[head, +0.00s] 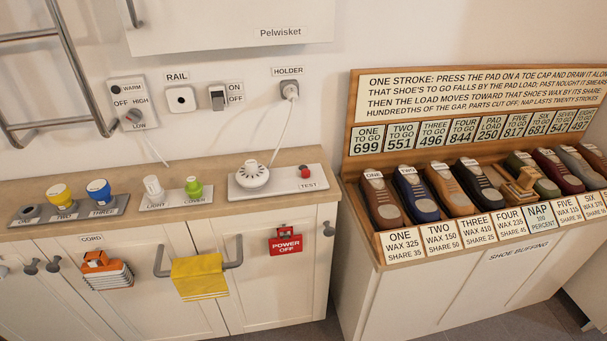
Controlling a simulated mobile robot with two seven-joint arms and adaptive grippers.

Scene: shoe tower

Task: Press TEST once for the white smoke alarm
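The white smoke alarm (253,174) is a round white disc on a pale plate (275,189) on the wooden counter. A small red button (305,171) stands on the right of the same plate. The label TEST (307,184) is just in front of the button. Nothing covers the alarm or the button. Neither of my grippers shows in the head view.
Left on the counter are a plate with a white and a green bulb (194,188) and a tray with yellow and blue pieces (98,190). A white cord hangs from a wall plug (289,90) behind the alarm. A shoe rack (386,161) stands right.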

